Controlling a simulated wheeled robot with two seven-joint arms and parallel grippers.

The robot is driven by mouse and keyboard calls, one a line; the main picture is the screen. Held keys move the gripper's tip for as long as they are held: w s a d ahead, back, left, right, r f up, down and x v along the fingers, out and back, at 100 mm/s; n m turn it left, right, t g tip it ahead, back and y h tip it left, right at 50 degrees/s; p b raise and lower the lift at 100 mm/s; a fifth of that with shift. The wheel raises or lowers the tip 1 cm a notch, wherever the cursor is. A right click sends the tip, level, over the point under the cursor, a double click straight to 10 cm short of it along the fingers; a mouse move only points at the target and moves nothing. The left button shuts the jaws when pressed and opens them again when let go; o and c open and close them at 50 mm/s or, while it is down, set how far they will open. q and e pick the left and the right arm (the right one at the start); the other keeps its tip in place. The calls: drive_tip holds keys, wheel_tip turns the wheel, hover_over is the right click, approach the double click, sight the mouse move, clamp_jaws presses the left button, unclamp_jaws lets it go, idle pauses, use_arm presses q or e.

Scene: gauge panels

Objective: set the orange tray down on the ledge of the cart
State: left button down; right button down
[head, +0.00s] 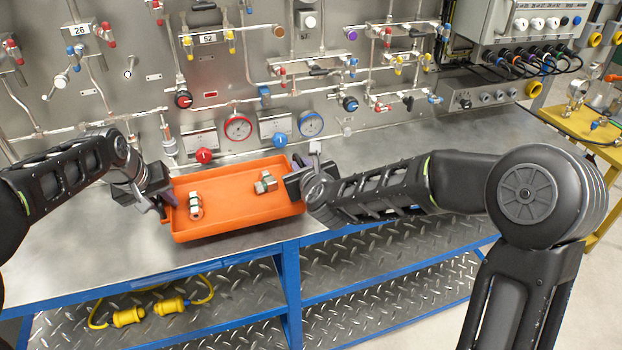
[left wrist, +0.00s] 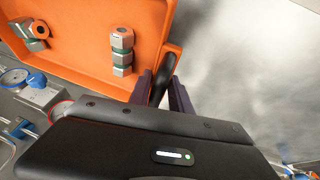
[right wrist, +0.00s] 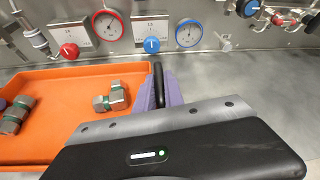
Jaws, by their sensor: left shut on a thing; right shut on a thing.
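The orange tray (head: 240,222) is level over the front of the steel bench top; I cannot tell if it touches the surface. It holds two metal fittings with green bands, one at left (head: 196,207) and one at right (head: 265,183). My left gripper (head: 163,202) is shut on the tray's left end, on a dark handle seen in the left wrist view (left wrist: 162,76). My right gripper (head: 299,175) is shut on the right end, on a dark handle seen in the right wrist view (right wrist: 158,84). A yellow cart (head: 575,122) stands at the far right.
A gauge panel (head: 120,60) with valves, pipes and dials rises behind the tray. The steel bench top (head: 420,225) is bare to the right. A blue frame (head: 291,290) and lower tread-plate shelf with yellow connectors (head: 170,306) are below.

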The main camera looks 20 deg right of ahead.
use_arm(q)
drive_tip(key=shift+w+f, duration=0.1)
use_arm(e)
drive_tip(key=shift+f, duration=0.2)
